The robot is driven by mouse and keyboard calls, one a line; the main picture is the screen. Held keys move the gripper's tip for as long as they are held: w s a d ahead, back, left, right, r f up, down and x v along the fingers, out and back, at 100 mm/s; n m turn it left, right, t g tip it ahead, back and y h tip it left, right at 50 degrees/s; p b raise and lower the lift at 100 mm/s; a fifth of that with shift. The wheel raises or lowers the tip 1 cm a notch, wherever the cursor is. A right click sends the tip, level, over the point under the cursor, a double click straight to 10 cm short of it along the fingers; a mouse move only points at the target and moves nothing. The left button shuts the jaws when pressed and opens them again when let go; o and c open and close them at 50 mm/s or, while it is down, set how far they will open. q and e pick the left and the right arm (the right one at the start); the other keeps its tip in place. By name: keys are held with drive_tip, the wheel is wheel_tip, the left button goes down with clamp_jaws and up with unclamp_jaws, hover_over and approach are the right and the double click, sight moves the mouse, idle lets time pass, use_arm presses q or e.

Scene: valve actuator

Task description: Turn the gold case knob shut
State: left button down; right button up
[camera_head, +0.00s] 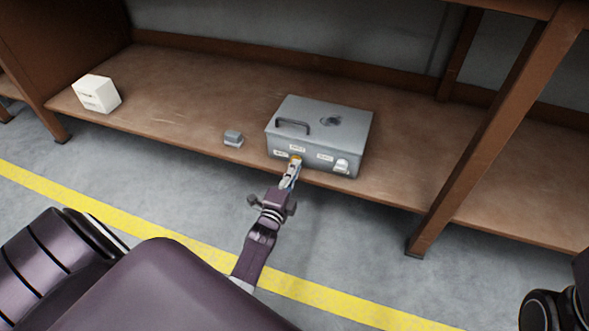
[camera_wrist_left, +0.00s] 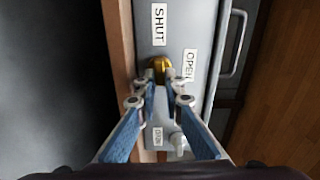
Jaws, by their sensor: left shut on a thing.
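The grey metal case (camera_head: 345,130) sits on the brown shelf, with a handle and a dark mark on its lid. The small gold knob (camera_head: 296,157) is on its front face; it also shows in the left wrist view (camera_wrist_left: 159,65). A SHUT label (camera_wrist_left: 158,25) and an OPEN label (camera_wrist_left: 190,64) lie near the knob. My left gripper (camera_head: 292,168) is at the front face, its fingertips (camera_wrist_left: 162,80) closed on the gold knob and partly covering it. I cannot tell the knob's exact angle.
A white fitting (camera_head: 342,166) with a small label sits on the same face, right of the knob. A small grey block (camera_head: 233,138) and a white box (camera_head: 97,93) stand left on the shelf (camera_head: 180,105). A brown post (camera_head: 490,135) rises at right.

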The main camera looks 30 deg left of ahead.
idle(0.3)
use_arm(q)
drive_tip(key=c, duration=2)
unclamp_jaws()
drive_tip(key=shift+c, duration=0.2)
